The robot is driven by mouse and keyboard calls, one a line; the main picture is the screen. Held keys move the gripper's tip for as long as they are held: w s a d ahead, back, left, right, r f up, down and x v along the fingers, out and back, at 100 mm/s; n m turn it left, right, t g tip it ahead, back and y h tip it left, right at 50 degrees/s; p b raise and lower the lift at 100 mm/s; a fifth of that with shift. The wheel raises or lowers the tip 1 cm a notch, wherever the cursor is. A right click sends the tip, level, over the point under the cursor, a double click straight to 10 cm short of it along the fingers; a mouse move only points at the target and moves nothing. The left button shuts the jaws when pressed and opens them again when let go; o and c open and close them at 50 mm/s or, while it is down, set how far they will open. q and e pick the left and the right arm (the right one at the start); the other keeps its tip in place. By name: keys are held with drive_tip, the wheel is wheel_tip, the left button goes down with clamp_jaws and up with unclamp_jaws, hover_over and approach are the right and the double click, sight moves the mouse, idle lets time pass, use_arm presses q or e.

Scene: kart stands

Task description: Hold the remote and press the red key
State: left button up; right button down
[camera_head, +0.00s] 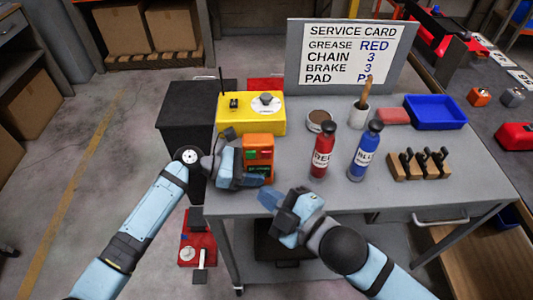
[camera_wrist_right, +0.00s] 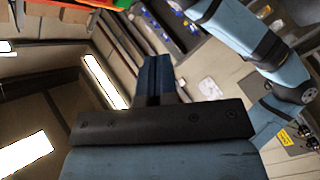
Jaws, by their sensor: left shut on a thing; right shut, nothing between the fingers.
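The orange remote (camera_head: 259,150), with dark panels and small red and green keys on its face, is upright at the left end of the grey table in the head view. My left gripper (camera_head: 246,180) is shut on its lower part, and the fingers hide some of it. My right gripper (camera_head: 267,199) is shut and empty, below and slightly right of the remote, apart from it, near the table's front edge. Its closed fingers also show in the right wrist view (camera_wrist_right: 155,78). An orange and green edge shows at the top left there; I cannot tell what it is.
A yellow box (camera_head: 236,117) stands behind the remote. A red bottle (camera_head: 321,152) and a blue bottle (camera_head: 364,152) stand to the right.

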sight(255, 155)
drive_tip(key=shift+w, duration=4.2)
drive_tip(key=shift+s, duration=0.95)
drive_tip(key=s, duration=0.5)
